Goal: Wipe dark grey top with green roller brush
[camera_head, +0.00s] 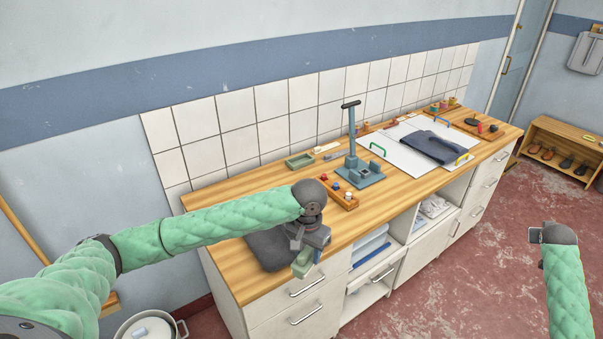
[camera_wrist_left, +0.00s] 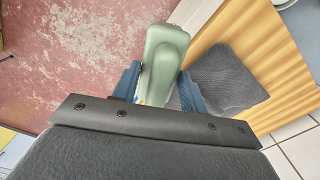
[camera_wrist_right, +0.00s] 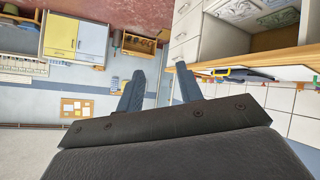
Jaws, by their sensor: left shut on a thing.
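The dark grey top (camera_head: 268,252) lies folded on the near left end of the wooden counter, partly hidden behind my left gripper. In the left wrist view the dark grey top (camera_wrist_left: 228,78) is to the right of the brush. My left gripper (camera_head: 305,254) is shut on the green roller brush (camera_wrist_left: 164,55), whose pale green body (camera_head: 302,265) shows beneath it at the counter's front edge. I cannot see the brush touching the top. My right gripper (camera_wrist_right: 160,87) is open and empty, out over the floor at the right in the head view (camera_head: 540,235).
A blue-grey press stand (camera_head: 358,172) and a small tray of coloured pieces (camera_head: 341,193) stand mid-counter. Dark folded clothing (camera_head: 430,146) lies on a white board (camera_head: 392,153) farther right. A green tray (camera_head: 299,161) sits near the tiles. A pot (camera_head: 148,327) stands below left.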

